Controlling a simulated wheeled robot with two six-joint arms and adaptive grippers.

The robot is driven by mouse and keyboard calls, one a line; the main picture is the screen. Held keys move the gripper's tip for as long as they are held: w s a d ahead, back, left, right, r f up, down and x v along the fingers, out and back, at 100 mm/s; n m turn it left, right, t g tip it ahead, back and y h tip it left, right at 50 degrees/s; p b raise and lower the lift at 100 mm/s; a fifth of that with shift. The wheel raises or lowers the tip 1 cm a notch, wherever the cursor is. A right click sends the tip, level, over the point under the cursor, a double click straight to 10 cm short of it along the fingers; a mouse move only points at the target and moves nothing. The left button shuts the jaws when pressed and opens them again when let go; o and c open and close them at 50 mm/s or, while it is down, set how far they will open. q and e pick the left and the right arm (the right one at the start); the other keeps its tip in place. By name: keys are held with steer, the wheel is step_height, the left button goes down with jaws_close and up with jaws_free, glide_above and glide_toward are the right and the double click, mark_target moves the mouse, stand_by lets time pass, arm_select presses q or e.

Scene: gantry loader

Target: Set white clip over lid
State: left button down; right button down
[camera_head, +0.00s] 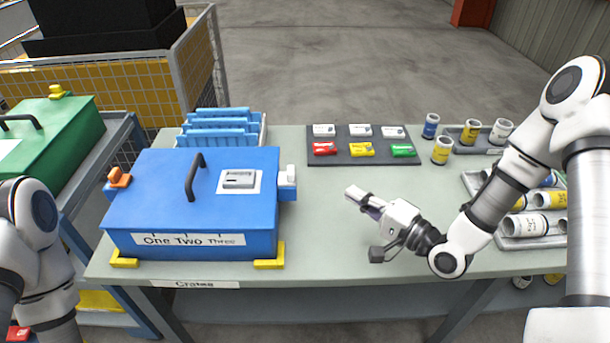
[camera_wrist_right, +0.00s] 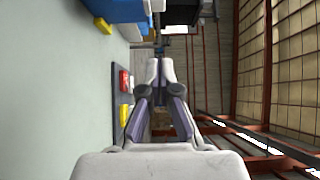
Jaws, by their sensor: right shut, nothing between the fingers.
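The blue crate (camera_head: 190,235) with its blue lid (camera_head: 150,180) stands on the left part of the table, the lid closed with a dark handle on top. The white clip (camera_head: 290,178) sits upright at the crate's right end, on a blue block. I cannot tell whether it overlaps the lid edge. An orange clip (camera_head: 119,177) is at the crate's left end. My right gripper (camera_head: 354,193) is shut and empty, above the table to the right of the white clip and apart from it. It also shows in the wrist view (camera_wrist_right: 160,64). My left gripper is out of view.
A dark mat (camera_head: 340,158) with several coloured and white boxes lies behind my right gripper. Blue racks (camera_head: 218,130) stand behind the crate. Cans (camera_head: 441,151) and a tray (camera_head: 530,241) are at the right. The table between crate and gripper is clear.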

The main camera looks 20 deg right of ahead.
arm_select(q)
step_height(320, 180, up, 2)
steer(key=shift+p, duration=0.95)
arm_select(e)
steer(key=s+a+x, duration=0.1)
steer(key=a+x, duration=0.1)
steer(key=x, duration=0.9)
steer(key=shift+a, duration=0.35)
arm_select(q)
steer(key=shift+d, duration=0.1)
arm_select(e)
steer(key=shift+w, duration=0.1)
